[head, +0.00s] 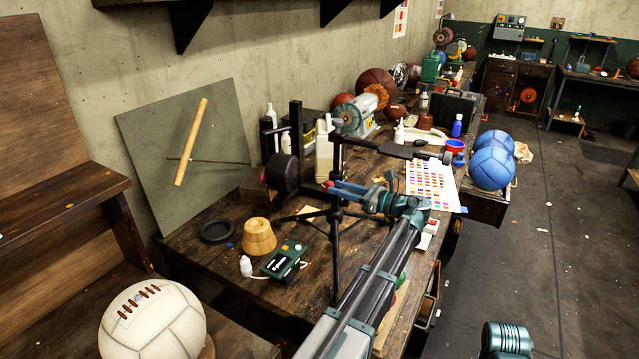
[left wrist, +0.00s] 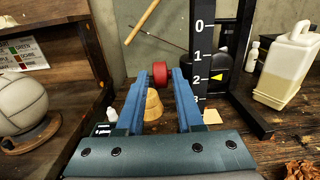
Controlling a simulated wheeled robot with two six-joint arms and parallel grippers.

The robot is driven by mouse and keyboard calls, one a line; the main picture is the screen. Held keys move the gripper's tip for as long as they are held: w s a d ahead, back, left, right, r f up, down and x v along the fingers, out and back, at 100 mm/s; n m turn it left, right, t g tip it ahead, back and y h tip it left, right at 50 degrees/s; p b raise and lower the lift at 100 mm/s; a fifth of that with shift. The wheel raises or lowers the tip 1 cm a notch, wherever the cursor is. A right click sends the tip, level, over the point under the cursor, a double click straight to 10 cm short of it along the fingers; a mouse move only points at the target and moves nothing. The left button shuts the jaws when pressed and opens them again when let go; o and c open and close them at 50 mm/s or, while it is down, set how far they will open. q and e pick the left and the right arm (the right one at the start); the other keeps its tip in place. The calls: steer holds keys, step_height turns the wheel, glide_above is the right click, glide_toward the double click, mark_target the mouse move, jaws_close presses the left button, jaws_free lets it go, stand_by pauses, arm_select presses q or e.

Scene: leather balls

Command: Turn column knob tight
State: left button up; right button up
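A red knob (head: 328,184) shows near the black upright column (head: 296,130) of a stand on the workbench. In the left wrist view the red knob (left wrist: 160,70) lies just at the fingertips, left of the column's white scale (left wrist: 200,60), which has a yellow pointer (left wrist: 219,77). My left gripper (head: 340,188) has blue fingers pointing at the knob. In the left wrist view the gripper (left wrist: 161,82) is open, with the knob between the tips in the picture and narrow gaps on both sides. Whether the knob is fully between the fingers is unclear.
A black tripod stand (head: 336,235) is close beneath my left gripper. Blue balls (head: 492,167) lie to the right.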

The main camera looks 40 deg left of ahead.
arm_select(q)
steer(key=a, duration=0.6)
steer(key=shift+s+a, duration=0.35)
steer(key=shift+a, duration=0.05)
jaws_close()
